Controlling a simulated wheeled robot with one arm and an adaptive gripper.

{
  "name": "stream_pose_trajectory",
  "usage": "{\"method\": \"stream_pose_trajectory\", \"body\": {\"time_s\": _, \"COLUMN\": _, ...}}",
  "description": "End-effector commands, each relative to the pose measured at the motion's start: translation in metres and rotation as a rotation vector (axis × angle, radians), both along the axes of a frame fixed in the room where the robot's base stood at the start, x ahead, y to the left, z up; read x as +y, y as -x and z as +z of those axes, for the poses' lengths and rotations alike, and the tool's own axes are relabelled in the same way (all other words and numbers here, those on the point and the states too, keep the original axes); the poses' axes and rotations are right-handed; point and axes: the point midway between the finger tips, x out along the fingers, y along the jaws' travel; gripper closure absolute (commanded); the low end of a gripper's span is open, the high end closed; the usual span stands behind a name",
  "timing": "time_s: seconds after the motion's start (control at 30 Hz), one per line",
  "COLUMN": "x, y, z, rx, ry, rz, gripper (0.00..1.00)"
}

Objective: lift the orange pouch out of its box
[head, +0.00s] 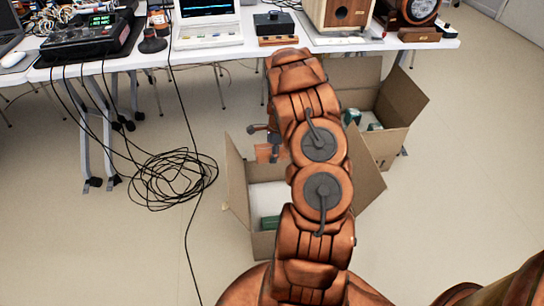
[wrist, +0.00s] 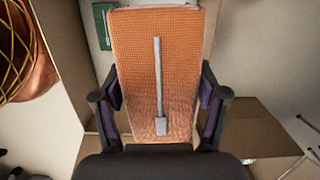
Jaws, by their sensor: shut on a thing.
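The orange pouch (wrist: 135,60) fills the middle of the wrist view, with a grey strip down its face. My gripper (wrist: 160,105) is shut on the pouch, one finger against each side edge. In the head view a small part of the pouch (head: 265,153) shows beside my gripper (head: 268,139), left of my arm. The pouch appears over the near cardboard box (head: 236,186); its height relative to the rim is hard to tell. My arm hides much of the box and the pouch.
A green item (head: 270,222) lies in the near box. A second open box (head: 401,101) with green and white items stands behind it to the right. A white table (head: 235,52) with electronics runs along the back. Looped black cables (head: 165,180) lie on the floor at left.

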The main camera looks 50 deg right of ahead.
Motion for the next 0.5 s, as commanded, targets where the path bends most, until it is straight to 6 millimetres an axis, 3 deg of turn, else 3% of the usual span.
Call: {"method": "stream_pose_trajectory", "body": {"time_s": 0.5, "x": -0.003, "y": 0.000, "z": 0.065, "rx": -0.002, "ry": 0.004, "rz": -0.003, "gripper": 0.62}}
